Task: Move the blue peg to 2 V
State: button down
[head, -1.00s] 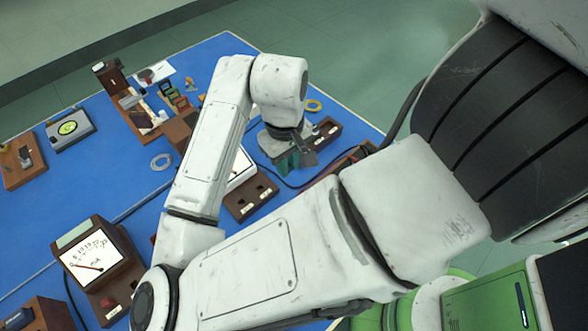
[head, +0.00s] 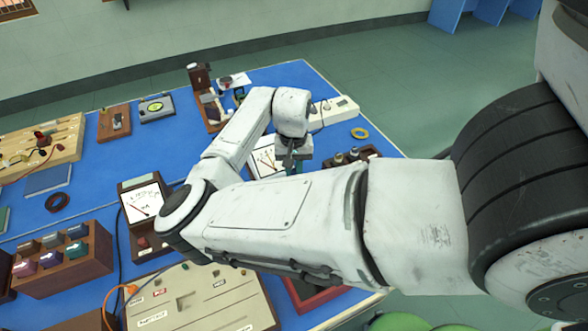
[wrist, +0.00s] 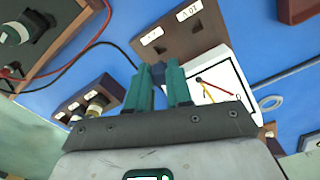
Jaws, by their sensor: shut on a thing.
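My gripper (wrist: 159,71) has teal fingers shut on the blue peg (wrist: 158,78), a small dark blue piece between the fingertips in the wrist view. Beyond the fingertips is the brown socket block of the meter (wrist: 178,42), with small white labels that look like 2 V and 10 V. The peg appears just in front of the block's near edge; whether it touches cannot be told. The white meter face (wrist: 222,84) with its needle is to the right, partly behind a finger. In the head view my gripper (head: 293,160) is beside the meter (head: 263,160); my arm hides the socket block.
A brown block with knobs (head: 352,155) stands right of my gripper. Another meter (head: 143,205) stands left of my arm. Cables cross the blue tabletop, which has clear patches at back left.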

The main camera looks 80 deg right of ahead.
jog(key=shift+f+b, duration=2)
jog(key=shift+f, duration=0.15)
jog(key=shift+f+b, duration=0.35)
jog(key=shift+f, duration=0.55)
jog(key=c, duration=0.9)
grip_release()
jog(key=shift+c, duration=0.2)
notch_tip(320, 180, up, 11)
jog(key=shift+f+b, duration=0.1)
jog(key=shift+b, duration=0.25)
